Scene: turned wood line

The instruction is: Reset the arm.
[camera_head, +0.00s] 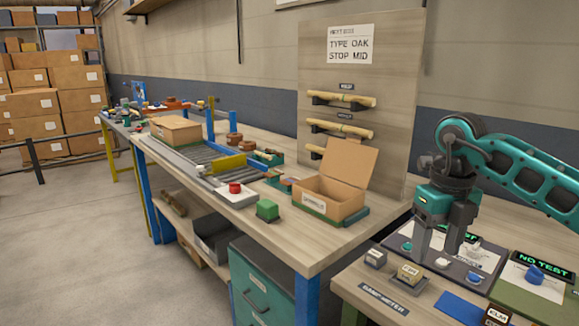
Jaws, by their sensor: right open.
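My right arm (520,170) comes in from the right edge, teal with dark joints. My right gripper (438,243) points down over the dark board (388,243) on the near right table. Its two grey fingers are apart, and I see nothing held between them. Small pieces lie close to the fingertips, among them a labelled wooden block (410,273) in front. Whether the fingertips touch the board, I cannot tell. My left gripper is not in view.
An open cardboard box (325,205) stands on the long bench, near a green button (267,209) and a red button (235,188). A roller conveyor (205,157) runs behind. A panel (350,75) holds turned wood pieces. A blue knob (534,275) sits at the right.

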